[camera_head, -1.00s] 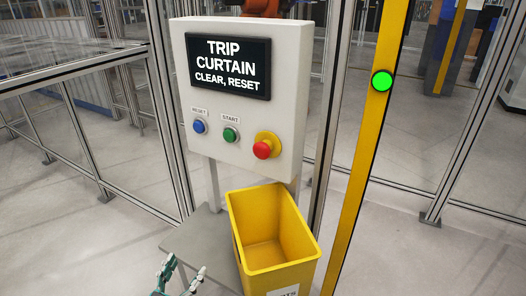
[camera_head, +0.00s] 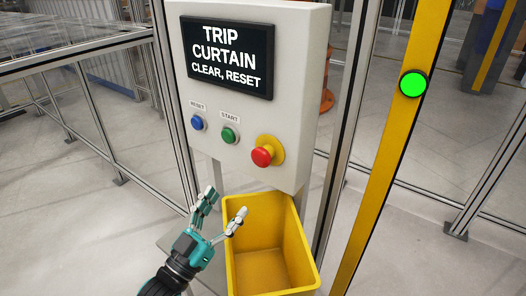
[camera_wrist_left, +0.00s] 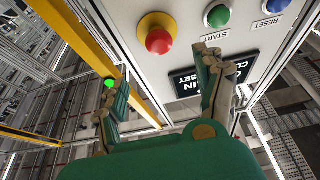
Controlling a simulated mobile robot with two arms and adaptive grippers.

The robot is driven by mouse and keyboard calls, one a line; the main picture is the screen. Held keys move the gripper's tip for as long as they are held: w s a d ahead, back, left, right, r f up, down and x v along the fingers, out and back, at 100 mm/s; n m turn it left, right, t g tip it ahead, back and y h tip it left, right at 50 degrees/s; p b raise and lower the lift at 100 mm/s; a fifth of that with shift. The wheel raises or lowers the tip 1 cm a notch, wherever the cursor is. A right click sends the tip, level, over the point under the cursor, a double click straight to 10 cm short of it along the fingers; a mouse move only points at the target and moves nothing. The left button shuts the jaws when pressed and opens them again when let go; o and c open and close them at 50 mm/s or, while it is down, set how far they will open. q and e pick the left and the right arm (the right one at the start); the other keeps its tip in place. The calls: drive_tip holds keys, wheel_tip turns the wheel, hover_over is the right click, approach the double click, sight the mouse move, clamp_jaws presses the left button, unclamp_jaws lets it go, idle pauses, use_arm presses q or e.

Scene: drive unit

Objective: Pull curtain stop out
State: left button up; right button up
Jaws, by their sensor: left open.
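The red mushroom stop button (camera_head: 262,156) sits on a yellow round base at the lower right of the white control panel (camera_head: 307,60). It also shows in the left wrist view (camera_wrist_left: 158,41), upper middle, beyond the open fingers. My left gripper (camera_head: 224,203) is open and empty, below and left of the stop, apart from it. In the left wrist view its two fingers (camera_wrist_left: 158,95) stand wide apart with nothing between them. The panel's screen (camera_head: 227,56) reads "TRIP CURTAIN CLEAR, RESET". My right gripper is in neither view.
A blue RESET button (camera_head: 197,122) and a green START button (camera_head: 229,135) sit left of the stop. A yellow bin (camera_head: 309,252) stands below the panel, close to my gripper. A yellow post (camera_head: 383,150) with a lit green lamp (camera_head: 413,84) stands right. Fencing surrounds the area.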

sight(258, 160)
use_arm(q)
drive_tip(key=p+x, duration=0.3)
drive_tip(key=x, duration=1)
drive_tip(key=shift+w+d, duration=0.15)
drive_tip(key=shift+w, duration=0.1)
drive_tip(key=shift+w+d+r, duration=0.2)
drive_tip(key=shift+w+d, duration=0.1)
drive_tip(key=shift+w, duration=0.1)
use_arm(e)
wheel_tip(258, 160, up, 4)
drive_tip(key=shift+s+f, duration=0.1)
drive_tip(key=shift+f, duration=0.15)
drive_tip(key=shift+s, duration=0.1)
